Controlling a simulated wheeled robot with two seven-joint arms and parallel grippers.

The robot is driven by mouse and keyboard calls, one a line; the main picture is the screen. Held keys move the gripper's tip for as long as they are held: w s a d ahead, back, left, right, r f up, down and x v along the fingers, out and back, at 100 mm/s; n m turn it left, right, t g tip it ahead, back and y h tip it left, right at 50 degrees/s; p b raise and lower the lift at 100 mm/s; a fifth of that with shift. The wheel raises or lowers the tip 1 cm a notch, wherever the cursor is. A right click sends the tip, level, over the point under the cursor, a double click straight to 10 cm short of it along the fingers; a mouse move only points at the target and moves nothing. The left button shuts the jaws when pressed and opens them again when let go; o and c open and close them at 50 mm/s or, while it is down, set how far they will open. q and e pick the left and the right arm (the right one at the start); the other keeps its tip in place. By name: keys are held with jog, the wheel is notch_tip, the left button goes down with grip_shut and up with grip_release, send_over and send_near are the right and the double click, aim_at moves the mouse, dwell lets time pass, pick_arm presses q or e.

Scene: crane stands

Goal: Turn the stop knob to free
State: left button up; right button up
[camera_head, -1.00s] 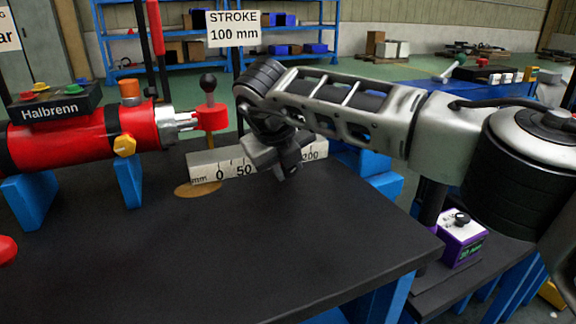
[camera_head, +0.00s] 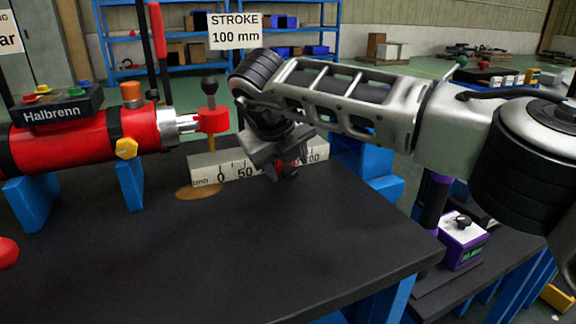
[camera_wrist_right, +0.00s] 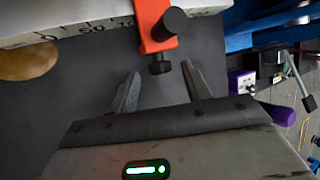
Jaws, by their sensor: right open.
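The red-orange stop (camera_wrist_right: 155,22) sits on the pale scale bar (camera_wrist_right: 70,35) in the right wrist view. A black knob (camera_wrist_right: 160,68) sticks out of its near side, and a larger black round part (camera_wrist_right: 175,20) is on its top. My right gripper (camera_wrist_right: 158,82) is open, its two fingers on either side of the line to the near knob, which is just beyond the tips; nothing is held. In the head view my right gripper (camera_head: 280,160) is in front of the scale bar (camera_head: 205,172) and hides most of the stop. My left gripper is out of view.
A red cylinder (camera_head: 70,140) marked Halbrenn lies on blue supports at the left. Its rod carries a red pointer (camera_head: 212,120) with a black ball. A STROKE 100 mm sign (camera_head: 234,30) stands behind. The dark bench top (camera_head: 200,250) is clear in front.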

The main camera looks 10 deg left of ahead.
jog(key=p+v, duration=0.1)
jog(key=v, duration=1.3)
jog(key=shift+s, duration=0.1)
